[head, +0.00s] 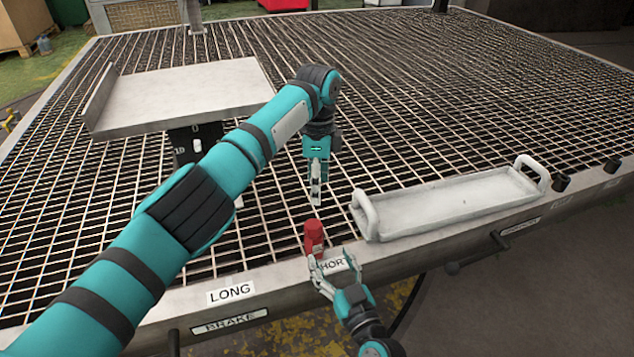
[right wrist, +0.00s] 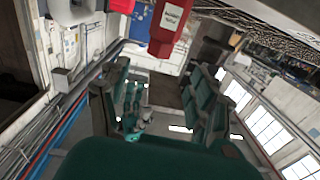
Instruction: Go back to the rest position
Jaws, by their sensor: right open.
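My left arm reaches in from the left and bends down over the grating. Its gripper (head: 316,188) hangs above the grating, fingers down, with nothing visible in it; its finger gap is too small to judge. My right gripper (head: 333,264) is at the table's front edge, open and empty, over the partly covered SHORT label. Its spread fingers also show in the right wrist view (right wrist: 155,100). A red object (head: 314,236) stands just beyond the right fingertips. It also shows at the top of the right wrist view (right wrist: 168,28), with a white label, apart from the fingers.
A white tray with two handles (head: 450,205) lies at the right front of the grated table (head: 430,90). A pale raised plate (head: 180,95) stands at the left, partly behind my left arm. The front edge bears a LONG label (head: 231,292) and a BRAKE label (head: 229,321).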

